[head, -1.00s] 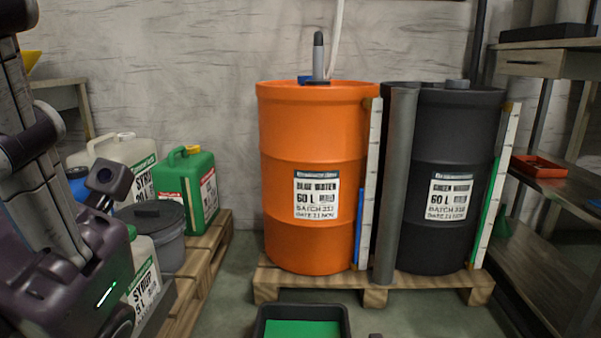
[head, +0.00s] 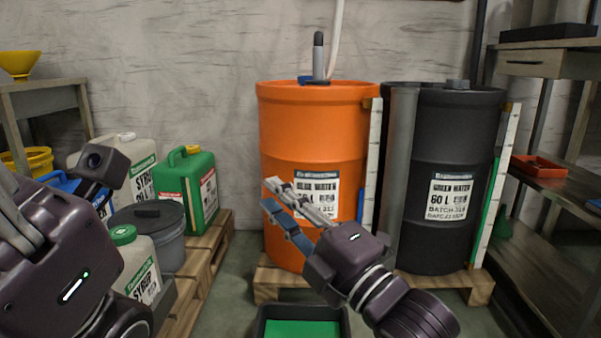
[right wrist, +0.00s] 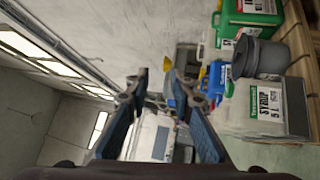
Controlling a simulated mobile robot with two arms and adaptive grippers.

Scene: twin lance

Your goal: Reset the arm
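My right gripper (head: 271,194) is in front of the orange drum in the head view, pointing up and left, and covers part of the drum's label. In the right wrist view its two dark blue fingers (right wrist: 157,84) stand apart with nothing between them. My left gripper's purple body (head: 62,265) fills the lower left of the head view. Only a grey part of its finger side shows at the left edge. Its fingertips are out of the picture, so its opening is hidden.
An orange drum (head: 315,125) and a black drum (head: 440,135) stand on a pallet (head: 268,283). A green canister (head: 190,172), a grey bucket (head: 168,240) and syrup jugs (head: 137,262) stand at left. A black tray with a green inside (head: 303,328) is at the bottom. Shelves (head: 545,178) stand at right.

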